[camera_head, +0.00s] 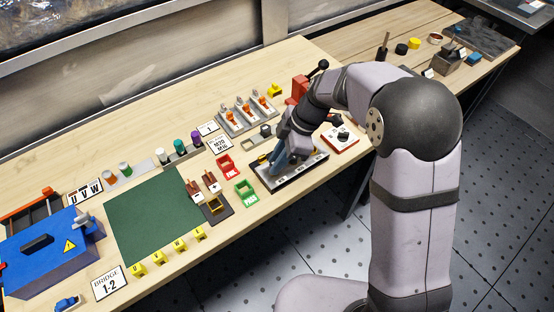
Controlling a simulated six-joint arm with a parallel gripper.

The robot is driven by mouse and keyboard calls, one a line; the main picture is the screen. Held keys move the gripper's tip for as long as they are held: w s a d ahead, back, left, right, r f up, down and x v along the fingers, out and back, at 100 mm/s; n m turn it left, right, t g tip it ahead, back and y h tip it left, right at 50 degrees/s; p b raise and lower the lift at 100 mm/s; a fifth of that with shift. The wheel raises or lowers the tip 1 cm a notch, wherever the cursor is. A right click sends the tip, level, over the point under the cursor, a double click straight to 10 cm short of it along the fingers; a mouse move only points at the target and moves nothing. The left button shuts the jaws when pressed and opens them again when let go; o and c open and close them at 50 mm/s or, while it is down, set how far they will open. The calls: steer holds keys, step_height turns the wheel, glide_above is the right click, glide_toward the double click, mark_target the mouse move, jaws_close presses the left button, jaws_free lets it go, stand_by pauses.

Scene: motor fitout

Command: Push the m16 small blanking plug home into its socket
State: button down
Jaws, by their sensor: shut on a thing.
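My gripper (276,160) points down over a dark grey fixture with a pale front edge (302,173), near the middle of the bench's front side. Its blue-grey fingers are close to the left part of this fixture. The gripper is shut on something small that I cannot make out. The m16 small blanking plug and its socket cannot be told apart here; the fingers and wrist cover that spot. I cannot tell whether the held thing touches the fixture.
Red (226,167) and green (246,192) bins stand left of the fixture. A rack with orange-topped parts (246,113) is behind, and a white-and-red box (341,137) is to the right. A green mat (150,215) lies left, beside a blue case (50,250). My arm crosses the right side.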

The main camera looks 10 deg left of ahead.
steer(key=shift+f+b, duration=0.55)
steer(key=c, duration=1.5)
jaws_free()
steer(key=shift+c, duration=0.2)
steer(key=shift+r, duration=0.1)
steer(key=b+v, duration=0.1)
steer(key=v, duration=0.6)
steer(key=shift+r, duration=0.1)
